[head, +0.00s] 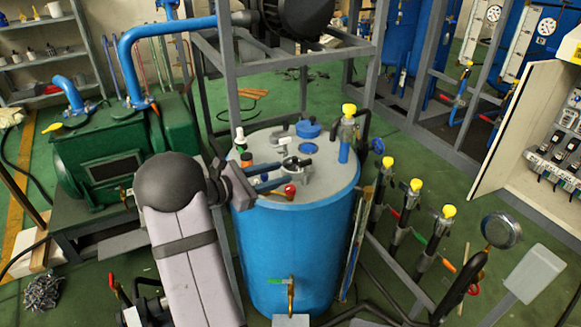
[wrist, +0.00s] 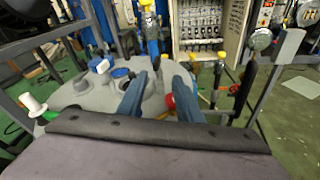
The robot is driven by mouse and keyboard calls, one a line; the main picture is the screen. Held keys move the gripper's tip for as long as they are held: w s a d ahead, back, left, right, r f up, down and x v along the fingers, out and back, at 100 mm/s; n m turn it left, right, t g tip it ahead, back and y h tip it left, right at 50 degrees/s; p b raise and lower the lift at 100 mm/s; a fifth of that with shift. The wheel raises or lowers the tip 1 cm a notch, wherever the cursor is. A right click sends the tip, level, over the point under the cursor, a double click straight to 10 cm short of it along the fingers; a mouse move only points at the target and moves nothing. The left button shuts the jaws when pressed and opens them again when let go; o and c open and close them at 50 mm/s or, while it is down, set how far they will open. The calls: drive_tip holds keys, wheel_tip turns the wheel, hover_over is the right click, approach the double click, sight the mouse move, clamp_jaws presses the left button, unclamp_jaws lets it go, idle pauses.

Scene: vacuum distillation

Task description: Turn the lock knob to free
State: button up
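My gripper (head: 283,174) reaches in from the left over the grey top of the blue tank (head: 290,255). Its two blue fingers are apart, and they also show apart in the wrist view (wrist: 162,88). A small red ball-shaped knob (head: 290,189) is at the near finger's tip in the head view. In the wrist view the red knob (wrist: 170,102) shows between the fingers, close to the right one. I cannot tell whether they touch, or whether this is the lock knob. A grey fitting with a dark top (head: 297,163) stands just beyond the fingertips.
The lid also carries a blue cap (head: 308,128), a white-topped bottle (head: 240,138) and a yellow-topped valve (head: 348,110). Several yellow-topped valves (head: 415,186) stand right of the tank. A grey frame (head: 230,70) rises behind. A green pump (head: 120,140) stands left.

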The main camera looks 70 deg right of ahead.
sight(286, 191)
drive_tip(key=a+f+g+p, duration=0.1)
drive_tip(key=a+f+p, duration=0.1)
drive_tip(key=f, duration=0.1)
drive_tip(key=w+a+f+g, duration=0.1)
drive_tip(key=shift+a+f+n+g+y+p, duration=0.2)
drive_tip(key=shift+f+n+g+y+p, duration=0.1)
drive_tip(key=shift+f+n+p, duration=0.1)
drive_tip(key=shift+w+a+f+n+h, duration=0.1)
drive_tip(key=shift+a+f+n+h, duration=0.05)
drive_tip(key=shift+f+n+h, duration=0.4)
drive_tip(key=shift+p+x, duration=0.95)
drive_tip(key=shift+x, duration=2.75)
drive_tip(key=c, duration=0.8)
